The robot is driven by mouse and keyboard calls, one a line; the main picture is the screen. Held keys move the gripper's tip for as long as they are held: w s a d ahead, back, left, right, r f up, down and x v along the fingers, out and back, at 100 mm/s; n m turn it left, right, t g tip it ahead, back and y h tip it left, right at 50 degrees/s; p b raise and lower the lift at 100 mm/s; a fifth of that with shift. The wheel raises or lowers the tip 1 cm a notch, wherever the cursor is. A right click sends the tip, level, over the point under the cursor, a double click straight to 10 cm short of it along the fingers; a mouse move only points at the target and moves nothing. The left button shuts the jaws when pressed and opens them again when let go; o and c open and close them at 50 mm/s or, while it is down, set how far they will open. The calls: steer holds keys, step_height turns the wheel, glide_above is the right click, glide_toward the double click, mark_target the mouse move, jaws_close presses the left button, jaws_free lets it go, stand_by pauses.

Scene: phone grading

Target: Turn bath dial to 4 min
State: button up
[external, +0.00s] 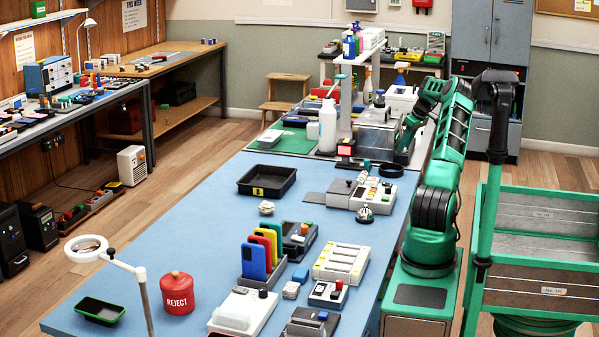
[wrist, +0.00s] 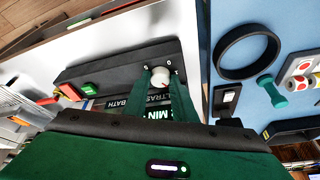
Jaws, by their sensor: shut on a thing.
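The ultrasonic bath (external: 383,135) is a grey metal box on the far part of the bench in the external view. Its dark front panel (wrist: 110,68) crosses the wrist view, with partly covered "ULTRASONIC BATH" lettering. The dial (wrist: 160,77) is a pale round knob on that panel, with a small red mark and a "0" at its upper right. My gripper (wrist: 163,82) has its green fingers shut on the dial, one on each side. The other dial numbers are hidden or too small to read. In the external view my gripper (external: 405,150) is small beside the bath.
A green button (wrist: 89,89) and a red item lie left of the dial in the wrist view. A black ring (wrist: 221,55) and a green dumbbell-shaped item (wrist: 271,90) lie on the blue bench to the right. A white bottle (external: 327,127) stands left of the bath.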

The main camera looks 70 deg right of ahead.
steer(key=m, duration=0.1)
steer(key=m+h, duration=0.1)
steer(key=m, duration=0.1)
steer(key=shift+w+a+m+g, duration=0.2)
steer(key=shift+m+g, duration=0.1)
steer(key=shift+g, duration=0.1)
steer(key=shift+w+a+m+g+h, duration=0.1)
steer(key=shift+m+g+h, duration=0.5)
steer(key=shift+m, duration=1.4)
steer(key=o, duration=0.8)
steer(key=shift+c, duration=0.2)
steer(key=shift+r, duration=0.1)
steer(key=v, duration=1)
steer(key=shift+a+r, duration=0.25)
